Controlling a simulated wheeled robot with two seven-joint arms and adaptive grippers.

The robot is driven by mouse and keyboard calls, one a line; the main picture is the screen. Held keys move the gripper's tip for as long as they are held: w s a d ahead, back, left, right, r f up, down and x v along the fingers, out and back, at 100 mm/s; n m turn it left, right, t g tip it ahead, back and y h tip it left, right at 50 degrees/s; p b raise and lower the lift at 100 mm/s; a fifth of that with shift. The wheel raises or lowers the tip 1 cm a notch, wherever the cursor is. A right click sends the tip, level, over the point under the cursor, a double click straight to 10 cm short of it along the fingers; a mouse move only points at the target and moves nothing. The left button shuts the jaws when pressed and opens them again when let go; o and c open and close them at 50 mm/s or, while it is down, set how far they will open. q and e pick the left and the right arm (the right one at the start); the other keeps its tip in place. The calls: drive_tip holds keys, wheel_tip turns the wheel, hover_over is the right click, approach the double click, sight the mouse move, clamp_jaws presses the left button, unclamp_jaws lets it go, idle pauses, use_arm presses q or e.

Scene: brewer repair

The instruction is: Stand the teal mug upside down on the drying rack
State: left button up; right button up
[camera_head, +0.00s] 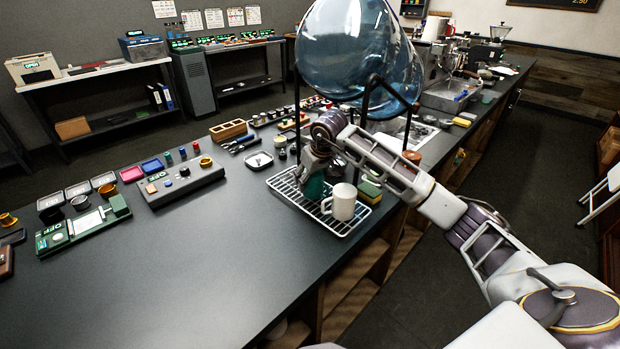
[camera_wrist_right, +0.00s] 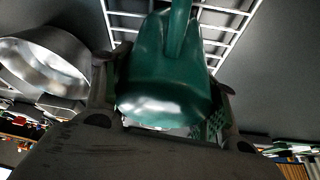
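The teal mug (camera_head: 313,187) is under my right gripper (camera_head: 316,168), over the left part of the wire drying rack (camera_head: 290,193). In the right wrist view the teal mug (camera_wrist_right: 165,75) sits between my two fingers, which appear closed against its sides. Its handle shows at the top of that view, with rack wires (camera_wrist_right: 225,22) beyond. The mug looks turned over with its rounded base towards the wrist, but its rim is hidden. I cannot tell whether it touches the rack. My left gripper is not in view.
A white mug (camera_head: 343,202) stands on the rack just right of the teal mug. Sponges (camera_head: 369,190) lie by the rack's right edge. A large blue water bottle (camera_head: 355,50) on a black stand rises behind my gripper.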

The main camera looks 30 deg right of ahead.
drive_tip(key=o, duration=0.5)
drive_tip(key=shift+v, duration=6)
